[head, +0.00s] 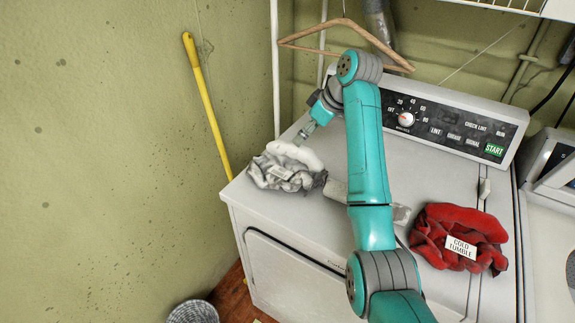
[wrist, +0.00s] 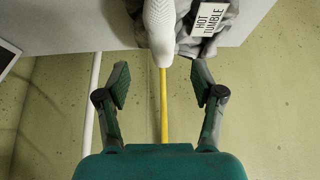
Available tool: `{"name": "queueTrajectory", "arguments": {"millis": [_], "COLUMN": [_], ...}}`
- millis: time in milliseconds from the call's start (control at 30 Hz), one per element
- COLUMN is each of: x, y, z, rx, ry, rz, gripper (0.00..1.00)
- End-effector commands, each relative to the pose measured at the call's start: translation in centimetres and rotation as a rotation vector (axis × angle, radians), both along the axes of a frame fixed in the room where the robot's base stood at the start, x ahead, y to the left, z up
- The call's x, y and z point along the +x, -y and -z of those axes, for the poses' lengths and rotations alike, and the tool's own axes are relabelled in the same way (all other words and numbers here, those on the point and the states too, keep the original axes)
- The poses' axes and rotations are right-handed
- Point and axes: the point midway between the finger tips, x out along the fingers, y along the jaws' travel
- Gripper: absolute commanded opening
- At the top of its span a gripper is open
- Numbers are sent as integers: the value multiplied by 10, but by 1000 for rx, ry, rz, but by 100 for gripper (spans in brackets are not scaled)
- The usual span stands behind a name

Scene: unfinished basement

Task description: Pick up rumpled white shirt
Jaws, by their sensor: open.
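The rumpled white shirt (head: 272,178) lies bunched on the left end of the white dryer top, grey-white with a smoother white roll along its back edge and a small tag. In the wrist view the shirt's white roll (wrist: 160,22) sits top centre, with greyer folds and a "HOT TUMBLE" tag to its right. My gripper (head: 303,134) is just behind and above the shirt in the head view. In the wrist view my gripper (wrist: 159,78) is open and empty, its fingers spread just below the roll and apart from it.
A red cloth bundle (head: 450,228) tagged "COLD TUMBLE" lies on the dryer top (head: 335,225) at right. A control panel (head: 440,125) rises behind. A wooden hanger (head: 310,47) hangs above. A yellow pole (head: 207,105) leans on the left wall.

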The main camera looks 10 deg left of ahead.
Motion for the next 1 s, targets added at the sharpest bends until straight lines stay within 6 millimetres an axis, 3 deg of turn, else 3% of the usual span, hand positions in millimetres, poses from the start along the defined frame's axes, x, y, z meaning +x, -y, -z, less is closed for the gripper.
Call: {"name": "queueTrajectory", "arguments": {"millis": [133,367,700,967,1000], "x": [3,4,8,9,9], "y": [-8,-12,-31,-32,-32], "z": [16,25,64,67,67], "rx": [0,0,0,1,1], "ry": [-1,0,-2,2,2], "rz": [0,1,0,2,2], "gripper": [67,67,67,67,60]}}
